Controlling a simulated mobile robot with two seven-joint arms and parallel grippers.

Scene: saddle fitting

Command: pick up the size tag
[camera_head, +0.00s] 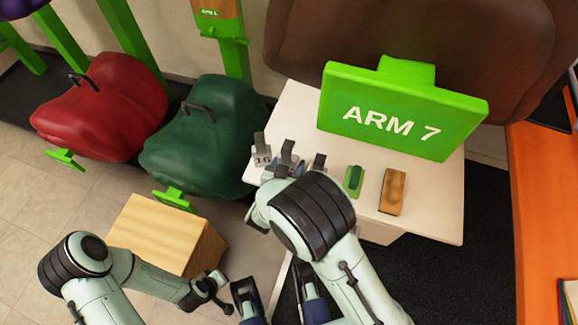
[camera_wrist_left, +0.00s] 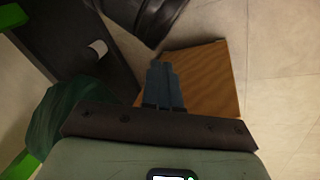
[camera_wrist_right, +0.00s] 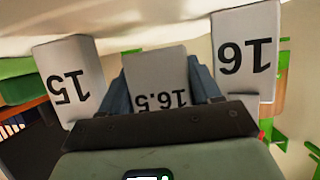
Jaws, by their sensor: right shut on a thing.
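Several grey size tags stand at the left edge of the white table in the head view. My right gripper (camera_wrist_right: 165,95) is shut on the tag marked 16.5 (camera_wrist_right: 158,75), with a finger on each side of it. The tag marked 16 (camera_wrist_right: 246,50) stands on one side of it and the tag marked 15 (camera_wrist_right: 68,78) on the other; both are apart from the fingers. The 16 tag also shows in the head view (camera_head: 262,150). My left gripper (camera_wrist_left: 165,82) is shut and empty, low near the wooden box (camera_wrist_left: 210,75).
The white table (camera_head: 430,205) carries a green sign reading ARM 7 (camera_head: 400,112), a green-handled block (camera_head: 353,181) and a wooden brush-like block (camera_head: 392,191). A brown saddle (camera_head: 430,45) is behind. Red (camera_head: 105,110) and green (camera_head: 205,135) saddles hang at left.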

